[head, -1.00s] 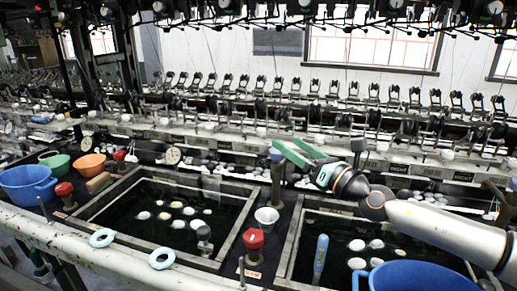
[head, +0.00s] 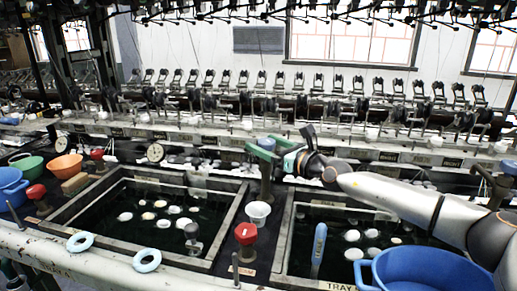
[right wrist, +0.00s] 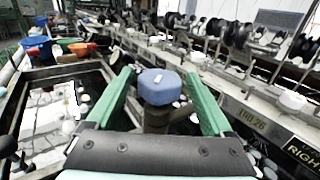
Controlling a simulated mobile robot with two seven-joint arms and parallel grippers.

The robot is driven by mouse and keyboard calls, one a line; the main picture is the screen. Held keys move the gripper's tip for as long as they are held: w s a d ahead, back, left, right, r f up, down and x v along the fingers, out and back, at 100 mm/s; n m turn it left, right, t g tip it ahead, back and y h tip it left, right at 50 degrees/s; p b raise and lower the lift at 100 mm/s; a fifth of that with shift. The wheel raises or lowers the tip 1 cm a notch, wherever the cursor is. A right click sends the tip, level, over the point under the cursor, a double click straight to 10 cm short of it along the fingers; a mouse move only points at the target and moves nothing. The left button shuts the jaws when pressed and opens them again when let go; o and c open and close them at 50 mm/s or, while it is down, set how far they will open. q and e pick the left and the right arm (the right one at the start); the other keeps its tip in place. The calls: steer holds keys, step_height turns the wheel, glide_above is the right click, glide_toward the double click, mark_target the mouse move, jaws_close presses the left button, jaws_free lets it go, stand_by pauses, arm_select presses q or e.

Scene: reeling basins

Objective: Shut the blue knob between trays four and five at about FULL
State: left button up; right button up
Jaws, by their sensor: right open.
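The blue knob (head: 267,144) stands on a dark post on the divider between two trays, behind the small white cup. In the right wrist view the blue knob (right wrist: 160,88) is large, faceted, with a pale mark on top. My right gripper (head: 265,152) is open, its green fingers reaching to the knob. In the right wrist view the right gripper (right wrist: 160,78) has one finger on each side of the knob, with small gaps showing. The knob's lower part and post are partly hidden. My left gripper is out of view.
Dark water basins with white cocoons lie left (head: 110,233) and right of the divider. A red knob (head: 246,233), a white cup (head: 258,213) and a blue bucket (head: 420,272) stand nearer. The metal rail with label plates (head: 390,156) runs close behind.

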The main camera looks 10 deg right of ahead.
steer(key=shift+b+x, duration=0.8)
steer(key=shift+x, duration=0.55)
steer(key=shift+c, duration=0.2)
